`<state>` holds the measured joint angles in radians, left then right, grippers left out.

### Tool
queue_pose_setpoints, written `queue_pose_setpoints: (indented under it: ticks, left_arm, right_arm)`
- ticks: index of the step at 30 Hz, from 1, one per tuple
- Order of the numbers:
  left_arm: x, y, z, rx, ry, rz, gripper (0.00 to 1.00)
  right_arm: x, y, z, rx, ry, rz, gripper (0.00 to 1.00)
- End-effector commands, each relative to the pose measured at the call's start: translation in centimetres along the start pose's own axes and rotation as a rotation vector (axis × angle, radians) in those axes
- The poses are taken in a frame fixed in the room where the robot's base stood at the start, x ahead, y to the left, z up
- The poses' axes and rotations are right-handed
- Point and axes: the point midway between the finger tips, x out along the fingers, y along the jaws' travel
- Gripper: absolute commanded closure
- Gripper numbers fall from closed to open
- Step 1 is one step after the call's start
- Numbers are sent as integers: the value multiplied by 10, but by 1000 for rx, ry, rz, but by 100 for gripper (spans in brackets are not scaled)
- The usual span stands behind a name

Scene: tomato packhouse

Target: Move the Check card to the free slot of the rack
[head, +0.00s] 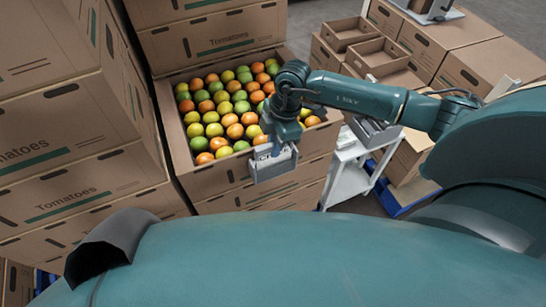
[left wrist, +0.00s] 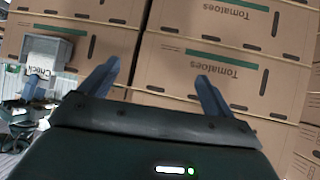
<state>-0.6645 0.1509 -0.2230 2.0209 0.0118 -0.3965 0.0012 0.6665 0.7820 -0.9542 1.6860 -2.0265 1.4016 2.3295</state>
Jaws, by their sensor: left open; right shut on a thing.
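My right gripper (head: 275,148) is at the front wall of the tomato crate and is shut on the Check card (head: 262,153). The card is at a grey holder (head: 272,170) on that wall; I cannot tell how far it sits inside. The left wrist view, upside down, shows the card (left wrist: 40,72) with its word Check, the holder (left wrist: 50,47) and a finger of my right gripper (left wrist: 33,88). My left gripper (left wrist: 156,75) is open and empty, facing stacked cartons. A grey rack (head: 374,132) stands on a white cart, partly behind my right arm; its slots are unclear.
The open crate (head: 175,130) holds many red, orange, yellow and green tomatoes (head: 225,105). Tall stacks of tomato cartons (head: 75,160) stand at the left. The white cart (head: 347,180) stands right of the crate. More cartons (head: 460,50) and empty trays (head: 350,32) stand behind.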

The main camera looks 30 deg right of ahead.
Motion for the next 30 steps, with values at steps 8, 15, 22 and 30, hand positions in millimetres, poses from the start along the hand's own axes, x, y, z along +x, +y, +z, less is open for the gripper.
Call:
queue_pose_setpoints:
  ticks: [8,15,22,30]
  left_arm:
    - [-6,-3,-4,-13,-23,-15,11]
    - [-9,-4,-4,-8,-40,-18,11]
    - [-9,-6,-4,2,-50,-18,11]
    - [-9,-6,-2,6,-53,-16,11]
  right_arm:
    - [-20,0,-4,0,0,0,100]
    - [-33,0,-6,0,-1,0,100]
    - [-43,0,-8,0,-1,-1,100]
    - [-44,0,-9,0,-1,0,100]
